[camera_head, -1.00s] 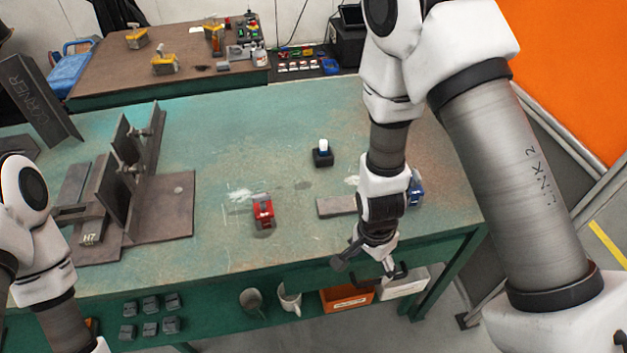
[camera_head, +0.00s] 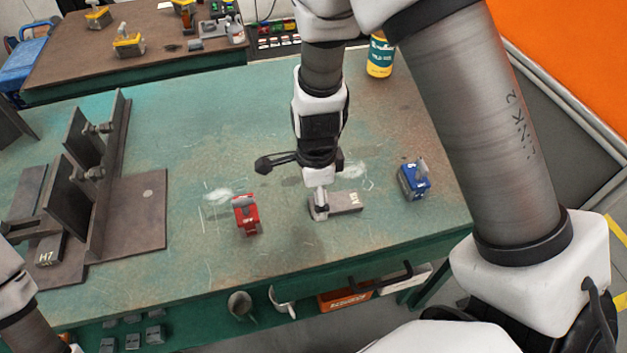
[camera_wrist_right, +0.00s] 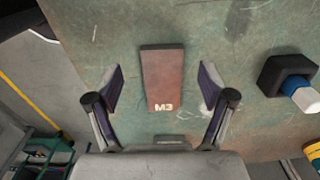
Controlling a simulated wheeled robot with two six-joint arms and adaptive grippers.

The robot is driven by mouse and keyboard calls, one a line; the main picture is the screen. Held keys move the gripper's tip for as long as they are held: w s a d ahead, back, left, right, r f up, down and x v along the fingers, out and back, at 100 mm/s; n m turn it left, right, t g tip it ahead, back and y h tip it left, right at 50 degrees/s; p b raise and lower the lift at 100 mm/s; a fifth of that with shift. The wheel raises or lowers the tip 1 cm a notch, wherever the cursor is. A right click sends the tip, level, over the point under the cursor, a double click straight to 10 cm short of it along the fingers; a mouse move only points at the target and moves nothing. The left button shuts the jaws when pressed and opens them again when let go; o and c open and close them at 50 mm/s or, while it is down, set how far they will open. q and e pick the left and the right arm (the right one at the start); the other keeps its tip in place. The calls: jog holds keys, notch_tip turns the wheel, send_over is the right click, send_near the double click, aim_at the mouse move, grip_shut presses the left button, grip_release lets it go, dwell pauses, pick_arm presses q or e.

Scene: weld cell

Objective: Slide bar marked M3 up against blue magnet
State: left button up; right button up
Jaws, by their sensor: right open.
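The bar marked M3 (camera_head: 347,202) lies flat on the green table, between the red magnet (camera_head: 247,217) and the blue magnet (camera_head: 414,181). A gap of bare table separates the bar from the blue magnet to its right. My right gripper (camera_head: 319,206) is over the bar's left end. In the right wrist view, the open fingers of the right gripper (camera_wrist_right: 162,88) stand on either side of the brown bar (camera_wrist_right: 163,75), with space on both sides. The M3 mark is at the bar's near end there. Only part of my left arm shows at lower left; its gripper is out of view.
A steel fixture with upright plates (camera_head: 98,180) and a block marked H7 (camera_head: 46,251) stand at the left. A yellow and blue bottle (camera_head: 380,57) stands at the back. A black holder (camera_wrist_right: 283,74) with a blue-and-white piece shows in the wrist view.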

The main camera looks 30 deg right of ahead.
aim_at(335, 204)
jog(key=f, duration=0.2)
jog(key=shift+w+f+b, duration=0.25)
jog(key=shift+f+b, duration=0.05)
jog(key=shift+f, duration=0.2)
jog(key=shift+s, duration=0.2)
grip_shut()
jog(key=shift+d+r+p, duration=0.2)
jog(key=shift+r+p, duration=0.1)
jog(key=shift+p, duration=0.45)
jog(key=d+p, duration=0.1)
jog(key=p, duration=0.1)
jog(key=d+p, duration=0.1)
jog(key=p, duration=0.1)
jog(key=shift+s, duration=0.2)
jog(key=shift+p, duration=0.4)
jog(key=shift+f, duration=0.2)
